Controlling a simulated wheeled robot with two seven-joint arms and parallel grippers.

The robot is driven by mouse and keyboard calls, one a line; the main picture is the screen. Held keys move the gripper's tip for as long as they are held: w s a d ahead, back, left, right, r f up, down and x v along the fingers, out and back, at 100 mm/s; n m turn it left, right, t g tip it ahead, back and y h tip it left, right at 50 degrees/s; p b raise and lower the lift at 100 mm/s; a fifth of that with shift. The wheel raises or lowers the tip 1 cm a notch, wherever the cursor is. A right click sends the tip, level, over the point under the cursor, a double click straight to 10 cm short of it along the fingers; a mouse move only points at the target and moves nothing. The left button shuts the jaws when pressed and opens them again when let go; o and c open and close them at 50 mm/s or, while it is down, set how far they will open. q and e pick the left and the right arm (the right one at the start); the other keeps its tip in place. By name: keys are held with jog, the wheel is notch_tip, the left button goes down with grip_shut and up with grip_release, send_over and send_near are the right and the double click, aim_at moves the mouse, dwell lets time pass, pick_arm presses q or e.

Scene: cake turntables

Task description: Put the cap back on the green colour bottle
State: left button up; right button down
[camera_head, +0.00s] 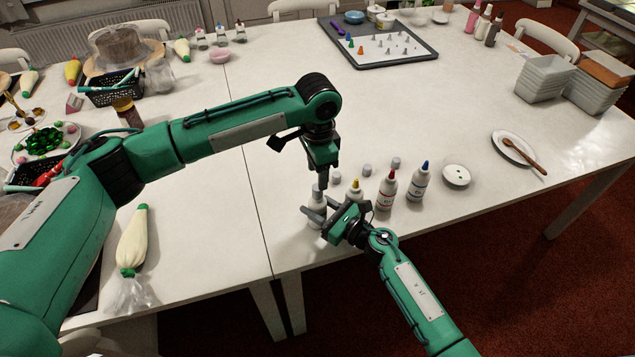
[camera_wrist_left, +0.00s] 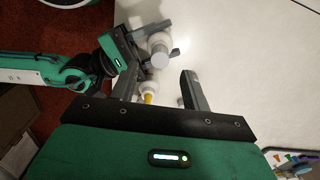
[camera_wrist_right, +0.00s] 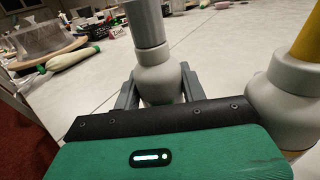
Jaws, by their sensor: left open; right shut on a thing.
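The held bottle (camera_head: 314,218) is white and upright at the table's front; its green colour is hidden. My right gripper (camera_head: 323,211) is shut around its shoulder, which also shows in the right wrist view (camera_wrist_right: 160,78). A grey cap (camera_wrist_right: 146,24) sits over the bottle's nozzle and looks upright; I cannot tell if it is fully seated. In the left wrist view the cap's top (camera_wrist_left: 160,60) faces me. My left gripper (camera_head: 322,186) points down just above the cap. Its fingers (camera_wrist_left: 158,84) are open and apart from the cap.
Close beside stand the yellow-tipped bottle (camera_head: 352,195), the red-tipped bottle (camera_head: 387,191) and the blue-tipped bottle (camera_head: 418,183). Three loose grey caps (camera_head: 367,169) lie behind them. A small white dish (camera_head: 456,175) is at the right.

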pick_arm(q)
notch_tip(320, 180, up, 6)
dwell(0.4)
pick_arm(e)
jog(key=c, duration=0.7)
grip_release()
jog(key=shift+d, duration=0.1)
pick_arm(q)
notch_tip(320, 180, down, 3)
jog(key=b, duration=0.3)
pick_arm(e)
jog(key=v, duration=1.2)
jog(key=shift+s+f, duration=0.15)
pick_arm(q)
jog(key=shift+f, duration=0.1)
pick_arm(e)
jog(key=shift+s+d, duration=0.45)
jog(key=shift+d, duration=0.15)
